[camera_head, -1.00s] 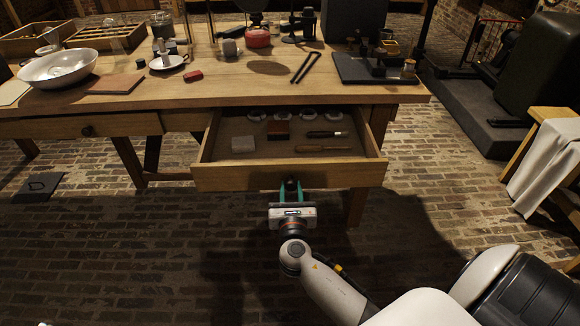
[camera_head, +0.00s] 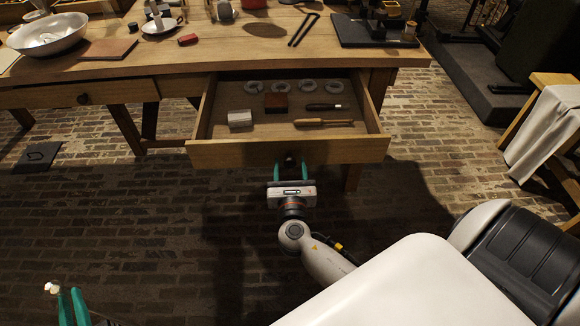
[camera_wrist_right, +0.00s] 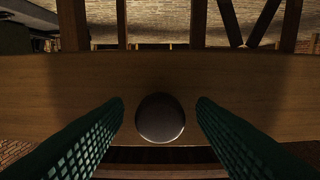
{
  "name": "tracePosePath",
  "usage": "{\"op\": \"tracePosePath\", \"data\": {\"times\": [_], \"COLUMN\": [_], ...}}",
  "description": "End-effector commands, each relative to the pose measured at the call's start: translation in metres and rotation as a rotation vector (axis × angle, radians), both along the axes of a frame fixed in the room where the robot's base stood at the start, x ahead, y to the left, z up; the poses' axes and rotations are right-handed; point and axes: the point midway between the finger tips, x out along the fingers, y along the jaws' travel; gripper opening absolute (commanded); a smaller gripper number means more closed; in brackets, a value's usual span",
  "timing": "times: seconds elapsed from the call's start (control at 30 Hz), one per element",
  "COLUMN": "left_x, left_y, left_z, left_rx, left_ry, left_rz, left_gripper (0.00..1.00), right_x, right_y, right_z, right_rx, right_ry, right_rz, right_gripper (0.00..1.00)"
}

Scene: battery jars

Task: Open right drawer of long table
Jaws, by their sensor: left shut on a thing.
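The long table's right drawer (camera_head: 240,153) is pulled well out, with its inside showing. Its dark round knob (camera_wrist_right: 160,118) is in the middle of the drawer front. My right gripper (camera_head: 290,163) is at the knob, its green fingers open, one on each side. The right wrist view shows a gap between the knob and each finger. My left gripper (camera_head: 66,298) is at the bottom left of the head view, low over the floor and away from the table. It is shut on a small pale object (camera_head: 50,288), too small to identify.
The tabletop (camera_head: 350,57) bears a bowl (camera_head: 47,35), a board and other items. A cloth-draped stool (camera_head: 545,130) stands at the right. Brick floor in front is clear.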

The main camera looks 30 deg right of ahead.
Motion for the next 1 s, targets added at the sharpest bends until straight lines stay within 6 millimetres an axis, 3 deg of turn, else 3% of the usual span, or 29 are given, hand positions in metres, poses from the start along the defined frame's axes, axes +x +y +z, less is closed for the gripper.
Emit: {"op": "tracePosePath", "data": {"times": [0.33,0.8,1.0], "left_x": [0.0,0.0,0.0], "left_y": [0.0,0.0,0.0], "left_z": [0.001,0.003,0.003], "left_rx": [0.0,0.0,0.0], "left_ry": [-0.001,0.0,-0.001], "left_rz": [0.0,0.0,0.0], "left_gripper": [0.0,0.0,0.0], "right_x": [-0.008,-0.086,-0.101], "right_y": [0.005,0.052,0.062], "right_z": [0.0,0.0,0.0], "right_rx": [0.002,0.002,0.001], "right_ry": [0.001,0.003,0.0], "right_rz": [0.001,0.0,0.0], "right_gripper": [0.51,0.51,0.51]}}
